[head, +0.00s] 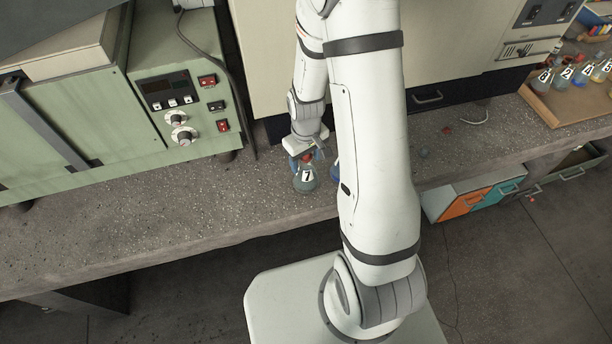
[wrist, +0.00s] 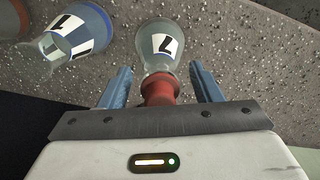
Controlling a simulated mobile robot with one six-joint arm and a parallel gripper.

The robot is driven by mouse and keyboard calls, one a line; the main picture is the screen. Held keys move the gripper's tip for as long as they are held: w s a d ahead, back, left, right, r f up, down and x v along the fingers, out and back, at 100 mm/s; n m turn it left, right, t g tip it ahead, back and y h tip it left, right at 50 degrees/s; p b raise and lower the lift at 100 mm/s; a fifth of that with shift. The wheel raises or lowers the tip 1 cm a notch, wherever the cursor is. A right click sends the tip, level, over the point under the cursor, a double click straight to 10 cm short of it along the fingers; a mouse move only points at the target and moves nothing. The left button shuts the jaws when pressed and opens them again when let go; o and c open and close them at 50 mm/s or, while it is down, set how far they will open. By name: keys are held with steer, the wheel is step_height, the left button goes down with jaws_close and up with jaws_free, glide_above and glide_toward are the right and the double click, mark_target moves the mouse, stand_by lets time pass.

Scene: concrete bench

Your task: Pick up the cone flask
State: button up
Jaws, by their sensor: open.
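The cone flask (head: 306,178) stands on the concrete bench in the head view, with a white label marked 7 and a red stopper or neck. In the wrist view the flask (wrist: 159,46) is clear glass, with its red neck (wrist: 160,91) between the two blue fingers. My gripper (wrist: 162,80) is open around the neck, with a gap visible on each side. In the head view my gripper (head: 306,158) is over the flask's top. A second flask with a blue band (wrist: 76,32) lies to the left in the wrist view; my arm mostly hides it in the head view.
A green oven-like unit (head: 150,125) stands on the bench to the left. A wooden tray (head: 566,108) with several numbered flasks is at the far right. The bench surface (head: 240,195) left of the flask is clear.

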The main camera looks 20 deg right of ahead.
steer(key=shift+c, duration=0.4)
jaws_close()
